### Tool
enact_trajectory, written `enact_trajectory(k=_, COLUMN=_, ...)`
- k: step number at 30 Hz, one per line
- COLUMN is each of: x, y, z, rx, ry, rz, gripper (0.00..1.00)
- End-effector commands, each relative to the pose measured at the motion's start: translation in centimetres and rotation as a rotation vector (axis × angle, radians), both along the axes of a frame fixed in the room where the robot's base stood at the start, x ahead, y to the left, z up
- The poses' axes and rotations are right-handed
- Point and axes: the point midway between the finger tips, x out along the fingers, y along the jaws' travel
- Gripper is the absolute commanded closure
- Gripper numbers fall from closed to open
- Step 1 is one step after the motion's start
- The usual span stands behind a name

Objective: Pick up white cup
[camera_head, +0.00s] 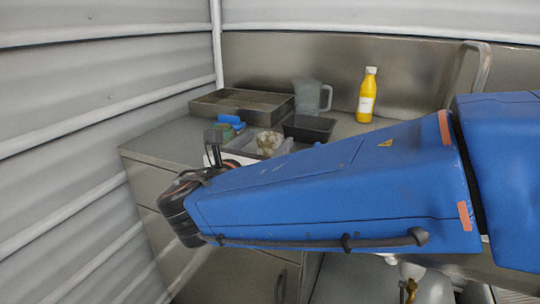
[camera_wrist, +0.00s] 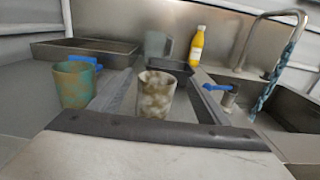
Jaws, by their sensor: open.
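The white cup (camera_wrist: 156,95), off-white with brownish mottling, stands upright in the middle of the wrist view. It also shows in the head view (camera_head: 268,143), partly behind my blue arm. My gripper (camera_wrist: 164,80) is open, with one grey finger on each side of the cup. The fingers look apart from the cup's sides, though exact contact is hard to tell. The cup's lower part is hidden behind the dark edge of my gripper's body.
A green-brown cup (camera_wrist: 75,85) stands just left of my left finger. Behind are a metal tray (camera_wrist: 60,48), a dark tray (camera_head: 309,128), a clear jug (camera_head: 308,97) and a yellow bottle (camera_head: 367,95). A tap (camera_wrist: 262,40) and sink are at right.

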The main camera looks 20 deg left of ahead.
Motion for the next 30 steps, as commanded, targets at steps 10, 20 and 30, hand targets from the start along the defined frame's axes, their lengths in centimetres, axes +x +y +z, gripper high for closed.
enact_trajectory(k=10, x=2.4, y=-0.2, z=0.0, rx=0.0, ry=-0.001, rz=-0.001, gripper=0.3)
enact_trajectory(k=20, x=6.1, y=-0.1, z=-0.3, rx=0.001, ry=0.0, rz=-0.002, gripper=0.3)
enact_trajectory(k=30, x=7.4, y=-0.2, z=-0.3, rx=0.0, ry=0.0, rz=0.001, gripper=0.3)
